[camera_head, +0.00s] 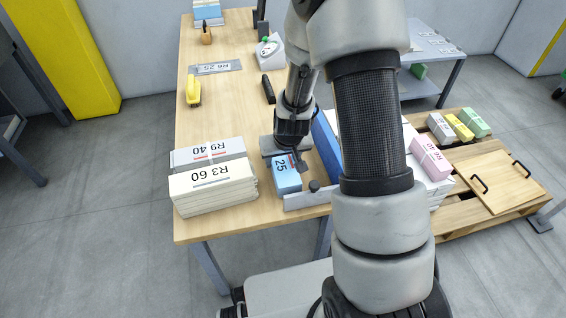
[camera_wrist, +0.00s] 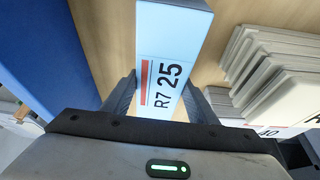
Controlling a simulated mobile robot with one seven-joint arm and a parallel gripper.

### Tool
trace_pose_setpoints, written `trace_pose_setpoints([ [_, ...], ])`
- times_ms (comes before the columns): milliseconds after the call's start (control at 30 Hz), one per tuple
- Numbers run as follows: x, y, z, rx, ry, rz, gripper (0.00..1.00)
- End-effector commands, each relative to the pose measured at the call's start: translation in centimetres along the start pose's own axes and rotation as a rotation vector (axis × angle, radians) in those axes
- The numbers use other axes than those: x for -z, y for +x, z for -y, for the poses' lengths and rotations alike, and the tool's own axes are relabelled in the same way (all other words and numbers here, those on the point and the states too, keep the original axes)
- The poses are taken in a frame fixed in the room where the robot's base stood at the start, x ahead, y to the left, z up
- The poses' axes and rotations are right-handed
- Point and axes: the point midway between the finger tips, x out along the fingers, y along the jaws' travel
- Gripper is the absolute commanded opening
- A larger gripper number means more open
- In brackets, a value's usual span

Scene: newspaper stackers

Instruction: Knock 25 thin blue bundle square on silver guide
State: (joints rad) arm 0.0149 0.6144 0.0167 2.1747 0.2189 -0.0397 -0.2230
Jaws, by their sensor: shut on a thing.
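The thin blue bundle (camera_head: 287,174), marked 25, is near the table's front edge in the head view. In the wrist view the blue bundle (camera_wrist: 172,35) reads R7 25 and lies between both fingers. My gripper (camera_wrist: 160,92) is shut on it; in the head view my gripper (camera_head: 299,164) is at the bundle's far right side. The silver guide (camera_head: 306,200) is a low grey strip at the table's front edge, close to the bundle's near end. Whether the bundle touches it I cannot tell. My arm hides the guide's right part.
White R3 60 (camera_head: 213,190) and R9 40 (camera_head: 207,153) bundles stand just left. A tall blue block (camera_head: 325,143) stands to the right, also in the wrist view (camera_wrist: 45,55). A yellow tool (camera_head: 193,91) lies farther back. A pallet (camera_head: 515,200) is at right.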

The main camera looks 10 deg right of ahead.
Motion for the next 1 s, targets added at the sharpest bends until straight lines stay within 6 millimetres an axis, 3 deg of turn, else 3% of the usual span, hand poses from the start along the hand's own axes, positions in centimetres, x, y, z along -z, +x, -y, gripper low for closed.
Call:
trace_pose_setpoints([
  [467,0.5,-0.4,0.0,0.000,0.000,-0.005,0.10],
  [1000,2.0,-4.1,0.0,0.000,0.000,-0.006,0.10],
])
